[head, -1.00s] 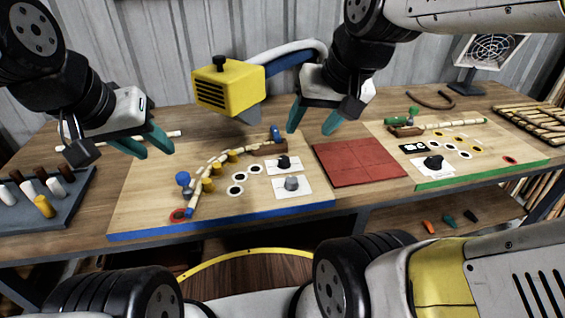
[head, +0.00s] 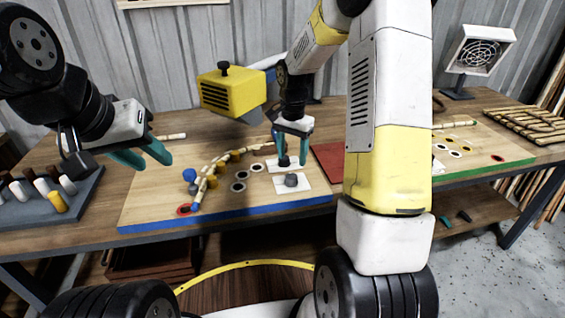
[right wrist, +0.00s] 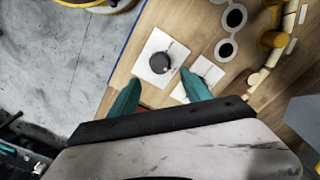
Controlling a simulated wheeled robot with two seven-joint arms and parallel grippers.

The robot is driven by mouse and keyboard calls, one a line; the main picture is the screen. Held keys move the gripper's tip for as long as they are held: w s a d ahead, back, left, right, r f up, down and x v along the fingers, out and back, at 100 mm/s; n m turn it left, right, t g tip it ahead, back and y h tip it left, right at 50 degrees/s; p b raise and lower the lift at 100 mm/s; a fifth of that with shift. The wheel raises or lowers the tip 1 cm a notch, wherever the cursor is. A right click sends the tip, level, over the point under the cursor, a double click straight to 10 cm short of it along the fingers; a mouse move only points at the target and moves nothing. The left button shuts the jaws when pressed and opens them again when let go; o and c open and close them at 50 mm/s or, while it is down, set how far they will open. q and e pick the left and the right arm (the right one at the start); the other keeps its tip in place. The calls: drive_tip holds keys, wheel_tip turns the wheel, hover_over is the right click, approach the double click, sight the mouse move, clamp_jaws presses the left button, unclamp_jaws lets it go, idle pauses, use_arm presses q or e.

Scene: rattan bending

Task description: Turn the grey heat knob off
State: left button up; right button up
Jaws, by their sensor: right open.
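The grey heat knob (head: 291,180) stands on a white plate (head: 304,187) near the blue front edge of the left board. It also shows in the right wrist view (right wrist: 159,62), ahead of the fingertips. A black knob (head: 284,161) stands on another white plate just behind it, partly covered by my fingers. My right gripper (head: 293,161) is open and empty, pointing down over the knob plates. In the right wrist view my right gripper (right wrist: 159,78) has its fingers apart, with the grey knob between their lines. My left gripper (head: 154,164) is open and empty above the board's left part.
A yellow heater box (head: 231,91) hangs behind the board. A rattan cane (head: 207,178) curves along several yellow pegs left of the knobs. A grey rack of pegs (head: 45,209) is at far left. My right arm hides much of the red mat (head: 329,157) and right board.

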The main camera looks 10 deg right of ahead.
sight(292, 176)
wheel_tip(292, 176, down, 7)
drive_tip(key=shift+f, duration=0.2)
idle(0.3)
clamp_jaws()
